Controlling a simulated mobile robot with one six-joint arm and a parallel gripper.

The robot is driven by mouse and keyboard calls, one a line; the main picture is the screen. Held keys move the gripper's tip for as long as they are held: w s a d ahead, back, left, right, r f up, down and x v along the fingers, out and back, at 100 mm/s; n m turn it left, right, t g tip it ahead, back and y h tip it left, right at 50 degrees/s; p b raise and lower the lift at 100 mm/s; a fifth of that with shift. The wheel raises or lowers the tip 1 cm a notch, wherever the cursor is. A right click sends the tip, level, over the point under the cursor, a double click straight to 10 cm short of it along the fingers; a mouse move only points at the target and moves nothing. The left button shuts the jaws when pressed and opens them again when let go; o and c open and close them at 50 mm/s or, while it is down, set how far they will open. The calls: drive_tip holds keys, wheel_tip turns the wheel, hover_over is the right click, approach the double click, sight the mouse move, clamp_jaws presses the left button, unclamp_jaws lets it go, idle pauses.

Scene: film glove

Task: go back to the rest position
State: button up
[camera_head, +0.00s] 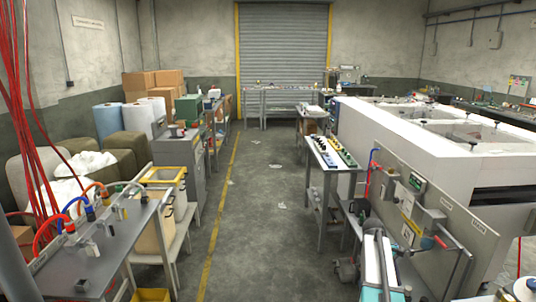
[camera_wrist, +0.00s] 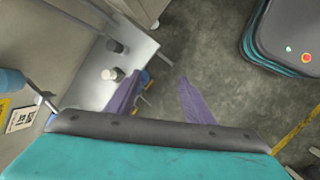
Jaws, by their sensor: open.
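My gripper (camera_wrist: 160,82) shows in the wrist view with its two purple fingers spread apart. Nothing is between the fingers; behind them I see grey floor and the edge of a small metal table. The teal and dark grey gripper body fills the bottom of that view. The gripper's fingers cannot be made out in the head view.
In the wrist view a metal table (camera_wrist: 92,92) with small dark and white-topped items lies left of the fingers. Red cables (camera_head: 22,110) hang at left.

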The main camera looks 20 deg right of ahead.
drive_tip(key=s+a+f+n+g+y, duration=0.1)
drive_tip(key=s+a+f+n, duration=0.15)
drive_tip(key=a+f, duration=1.05)
drive_tip(key=s+a+f+n, duration=0.1)
drive_tip(key=s+a+f, duration=0.2)
drive_tip(key=a+f, duration=0.95)
drive_tip(key=s+a+f+m+g+y, duration=0.1)
drive_tip(key=s+a+f+m, duration=0.1)
drive_tip(key=s+a, duration=0.9)
drive_tip(key=s+a+f+m+y, duration=0.1)
drive_tip(key=s+a+f+m, duration=0.2)
drive_tip(key=s+a, duration=0.8)
drive_tip(key=shift+s+a+f+m+g+y, duration=0.3)
drive_tip(key=shift+a+m+g+y, duration=0.1)
drive_tip(key=shift+a+m, duration=0.3)
drive_tip(key=c, duration=0.4)
